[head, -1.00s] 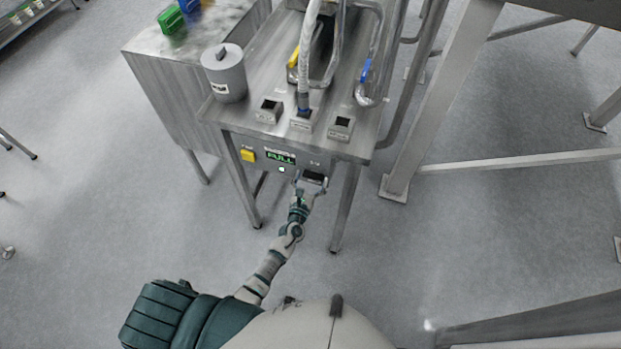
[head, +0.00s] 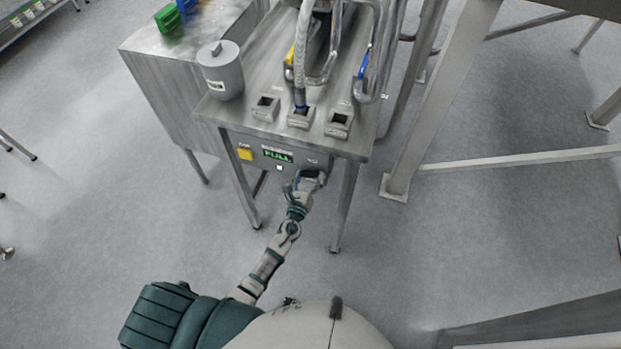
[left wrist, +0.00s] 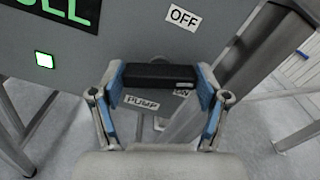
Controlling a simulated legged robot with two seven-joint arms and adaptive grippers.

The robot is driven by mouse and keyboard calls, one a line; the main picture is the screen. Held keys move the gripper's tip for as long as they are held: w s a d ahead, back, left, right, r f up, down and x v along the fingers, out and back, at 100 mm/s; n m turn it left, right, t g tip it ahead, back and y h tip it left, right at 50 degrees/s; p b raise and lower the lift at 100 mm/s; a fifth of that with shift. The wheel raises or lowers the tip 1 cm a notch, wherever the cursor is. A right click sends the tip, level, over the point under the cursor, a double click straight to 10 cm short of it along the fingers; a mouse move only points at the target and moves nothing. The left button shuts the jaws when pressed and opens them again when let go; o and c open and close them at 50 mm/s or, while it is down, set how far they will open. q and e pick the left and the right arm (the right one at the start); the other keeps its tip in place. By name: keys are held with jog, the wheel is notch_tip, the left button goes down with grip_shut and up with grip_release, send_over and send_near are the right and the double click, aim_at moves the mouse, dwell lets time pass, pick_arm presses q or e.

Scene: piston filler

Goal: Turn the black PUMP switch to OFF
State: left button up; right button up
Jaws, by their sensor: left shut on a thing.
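The black PUMP switch (left wrist: 160,75) is a dark bar on the grey front panel, lying level across the left wrist view. My left gripper (left wrist: 160,88) is shut on it, with one blue-padded finger at each end of the bar. The OFF label (left wrist: 184,17) is above the switch, the ON label (left wrist: 182,92) just below its right part, and the PUMP label (left wrist: 142,102) below its left part. I cannot tell which label the switch points to. In the head view my left gripper (head: 310,180) covers most of the switch. My right gripper is not in view.
The panel has a green FULL display (head: 278,155), a yellow button (head: 245,154) and a small lit white button (head: 279,168). Above it, the machine's steel top (head: 215,110) carries a grey lidded pot (head: 220,72) and hoses. A metal frame leg (head: 430,110) stands to the right.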

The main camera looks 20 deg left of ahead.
pick_arm(q)
jog(key=n, duration=0.1)
jog(key=n+b, duration=0.1)
jog(key=shift+a+f+n, duration=0.1)
jog(key=shift+f+n, duration=0.1)
jog(key=shift+n, duration=0.2)
jog(key=n+b, duration=0.1)
jog(key=n, duration=0.2)
jog(key=shift+n+b, duration=0.3)
jog(key=shift+b, duration=0.1)
jog(key=n+b, duration=0.1)
jog(key=n, duration=0.1)
jog(key=shift+n, duration=0.4)
jog(key=n+b, duration=0.1)
jog(key=n, duration=0.3)
jog(key=shift+f, duration=0.15)
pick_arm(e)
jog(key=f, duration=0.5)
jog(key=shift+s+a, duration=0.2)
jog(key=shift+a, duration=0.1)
pick_arm(q)
jog(key=shift+n, duration=0.4)
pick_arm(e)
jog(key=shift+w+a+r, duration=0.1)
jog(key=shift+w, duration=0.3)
